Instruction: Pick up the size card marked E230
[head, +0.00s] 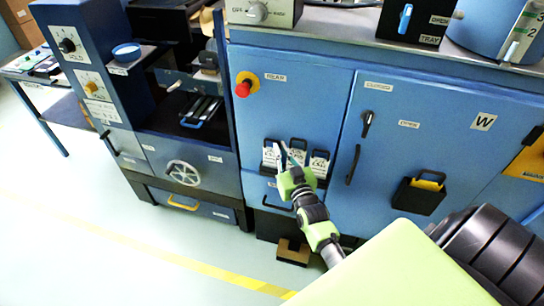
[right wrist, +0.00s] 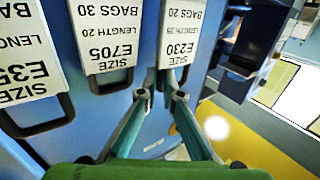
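The size card marked E230 (right wrist: 181,38) hangs with its print upside down in the right wrist view, right of the card E705 (right wrist: 107,45) and the card E35, last digit unclear (right wrist: 22,60). A dark loop handle is at its end. My right gripper (right wrist: 164,92) is open, its two fingers apart by that handle; I cannot tell whether they touch it. In the head view, my right gripper (head: 291,155) is in front of the row of cards on the blue cabinet, partly covering them. The E230 marking is not readable there. My left gripper is not in view.
The blue cabinet (head: 290,90) has a red knob (head: 243,87) above the cards and a door with dark handles to the right. A black holder (head: 418,194) hangs on that door. A brown pedal (head: 293,251) is on the floor below.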

